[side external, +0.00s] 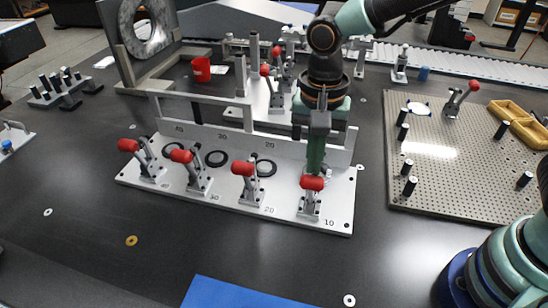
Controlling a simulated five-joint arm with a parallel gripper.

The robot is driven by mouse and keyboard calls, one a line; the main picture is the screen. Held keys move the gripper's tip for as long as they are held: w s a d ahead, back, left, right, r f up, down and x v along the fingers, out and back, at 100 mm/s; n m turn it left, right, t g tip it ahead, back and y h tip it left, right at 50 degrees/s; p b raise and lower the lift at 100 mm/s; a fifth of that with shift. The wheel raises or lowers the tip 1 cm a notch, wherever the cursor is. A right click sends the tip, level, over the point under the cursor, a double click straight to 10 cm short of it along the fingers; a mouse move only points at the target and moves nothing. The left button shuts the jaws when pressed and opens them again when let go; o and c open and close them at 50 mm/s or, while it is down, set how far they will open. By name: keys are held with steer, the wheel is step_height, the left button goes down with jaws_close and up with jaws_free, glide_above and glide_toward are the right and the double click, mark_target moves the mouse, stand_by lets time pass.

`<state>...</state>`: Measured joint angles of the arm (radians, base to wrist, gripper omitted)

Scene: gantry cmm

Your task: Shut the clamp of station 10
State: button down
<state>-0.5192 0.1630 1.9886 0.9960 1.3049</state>
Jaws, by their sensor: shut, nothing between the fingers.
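The clamp of station 10 (309,206) is a small metal toggle clamp with a red handle (312,183). It stands at the right end of a light fixture plate (230,203), beside the engraved "10". Its handle tip is raised and faces the camera; whether its arm is down on a part I cannot tell. My gripper (317,168) points down just behind and above the red handle, with its narrow green fingers together and empty. The fingers overlap the clamp's back in this view, so contact is unclear.
Several similar red-handled clamps (244,182) stand in a row to the left on the plate. An upright rail (338,157) runs behind them. A perforated plate with black pins (450,175) lies right. A blue mat (240,293) lies in front; the dark table between is mostly clear.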

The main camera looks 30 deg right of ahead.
steer(key=shift+s+a, duration=0.1)
steer(key=shift+s, duration=0.1)
steer(key=shift+s+a+f, duration=0.15)
steer(key=shift+s+a, duration=0.35)
steer(key=shift+a, duration=0.05)
steer(key=s+a+f, duration=0.5)
steer(key=f, duration=0.2)
steer(key=shift+s+a, duration=0.4)
steer(key=shift+r, duration=0.1)
stand_by(1.0)
